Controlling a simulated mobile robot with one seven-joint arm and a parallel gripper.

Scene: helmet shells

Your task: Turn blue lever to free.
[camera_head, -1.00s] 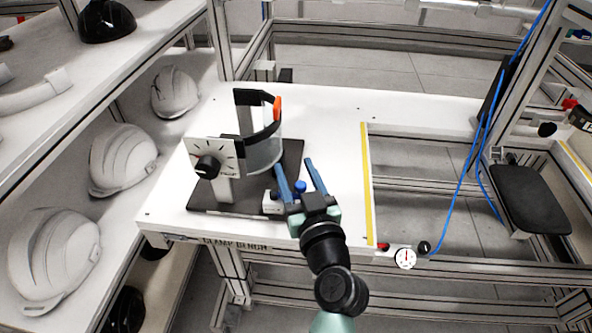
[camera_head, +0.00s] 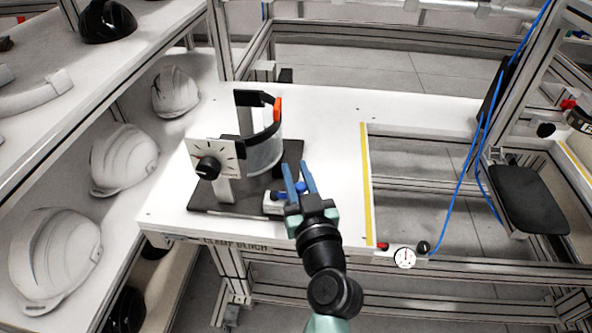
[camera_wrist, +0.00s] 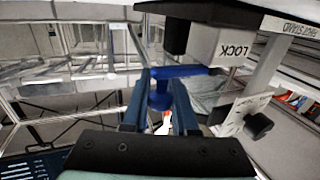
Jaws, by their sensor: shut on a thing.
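The blue lever (camera_wrist: 178,72) shows in the wrist view, running sideways from a white block marked LOCK (camera_wrist: 225,48) to a blue knob (camera_wrist: 160,98). My gripper (camera_wrist: 160,92) has its two blue fingers closed on the knob end of the lever. In the head view my gripper (camera_head: 298,172) reaches over the right side of the dark base plate (camera_head: 240,206). The lever (camera_head: 277,195) is partly hidden by the fingers there. The white block (camera_head: 271,207) sits at the plate's front right.
A clear visor with a black band (camera_head: 264,155) stands on the plate, just left of my fingers. A dial panel with a black knob (camera_head: 208,167) is at the left. White helmet shells (camera_head: 125,160) lie on the left shelf.

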